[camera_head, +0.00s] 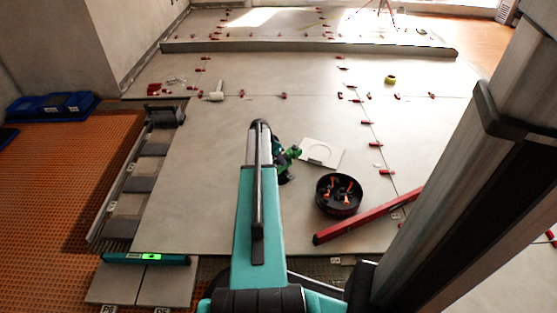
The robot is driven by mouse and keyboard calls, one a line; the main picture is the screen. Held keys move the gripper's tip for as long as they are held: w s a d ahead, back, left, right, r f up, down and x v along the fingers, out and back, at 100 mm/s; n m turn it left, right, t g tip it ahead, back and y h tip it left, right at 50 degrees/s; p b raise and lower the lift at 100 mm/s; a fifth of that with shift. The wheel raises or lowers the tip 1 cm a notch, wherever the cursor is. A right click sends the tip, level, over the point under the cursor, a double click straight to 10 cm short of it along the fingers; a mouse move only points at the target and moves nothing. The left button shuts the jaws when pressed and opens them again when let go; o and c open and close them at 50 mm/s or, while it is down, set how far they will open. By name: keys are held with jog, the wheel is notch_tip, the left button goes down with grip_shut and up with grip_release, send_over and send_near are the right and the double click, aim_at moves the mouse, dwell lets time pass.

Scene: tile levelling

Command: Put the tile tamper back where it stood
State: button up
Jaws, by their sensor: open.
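A green and black tool (292,152), which looks like the tile tamper, shows just right of my teal arm, over the large grey tile floor (190,190). My arm hides its left side, and I cannot tell whether its base touches the floor. My gripper (283,174) is at the far end of the arm, close to this tool and mostly hidden. It is open, and its fingertips cannot be made out. Whether the tool lies between the jaws is hidden.
A white square plate (329,146), a black bucket (325,203) with orange pieces and a red level (368,216) lie right of my arm. A green-lit level (147,258) lies front left.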

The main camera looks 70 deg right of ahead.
jog(key=p+v, duration=0.3)
jog(key=v, duration=0.7)
jog(key=shift+w, duration=0.15)
